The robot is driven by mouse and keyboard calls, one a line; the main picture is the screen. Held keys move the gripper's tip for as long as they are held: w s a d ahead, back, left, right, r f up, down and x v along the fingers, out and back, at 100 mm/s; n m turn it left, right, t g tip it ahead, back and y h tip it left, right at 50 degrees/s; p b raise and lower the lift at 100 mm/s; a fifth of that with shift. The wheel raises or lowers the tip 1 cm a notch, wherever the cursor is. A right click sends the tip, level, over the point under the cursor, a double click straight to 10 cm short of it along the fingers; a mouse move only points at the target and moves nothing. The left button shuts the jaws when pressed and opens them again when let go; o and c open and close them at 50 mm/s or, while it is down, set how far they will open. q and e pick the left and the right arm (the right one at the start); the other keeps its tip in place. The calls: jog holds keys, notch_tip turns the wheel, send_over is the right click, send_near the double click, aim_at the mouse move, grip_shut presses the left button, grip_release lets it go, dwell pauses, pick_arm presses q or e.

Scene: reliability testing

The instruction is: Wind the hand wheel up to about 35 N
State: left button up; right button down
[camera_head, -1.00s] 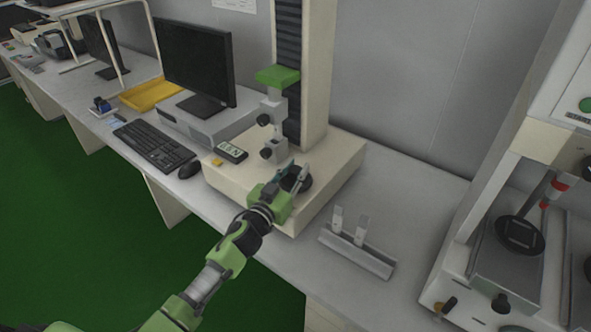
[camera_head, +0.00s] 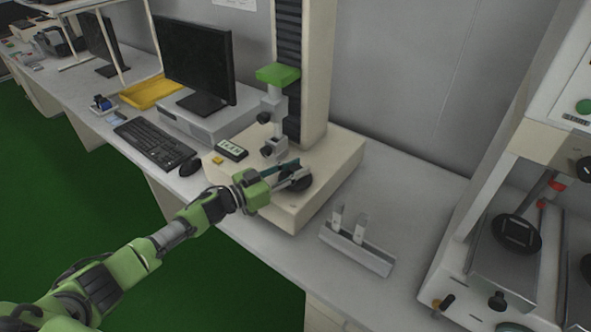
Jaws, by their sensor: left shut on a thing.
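The black hand wheel (camera_head: 303,184) sits on the front right of the cream test stand base (camera_head: 330,172). My left gripper (camera_head: 290,174) reaches in from the left and is shut on the wheel's near side; the exact contact is partly hidden by the fingers. The stand's small display (camera_head: 231,149) shows digits too small to read surely. Above the base are the grips with black knobs (camera_head: 266,150) and a green crosshead arm (camera_head: 278,75). My right gripper does not show.
A bracket with two upright tabs (camera_head: 357,247) lies on the bench right of the stand. A mouse (camera_head: 190,167) and keyboard (camera_head: 154,144) lie to the left. Another machine (camera_head: 500,250) stands at the right.

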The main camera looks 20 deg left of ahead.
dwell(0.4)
pick_arm(q)
jog(key=o, duration=1.1)
jog(key=v, duration=1.2)
jog(key=shift+a, duration=0.15)
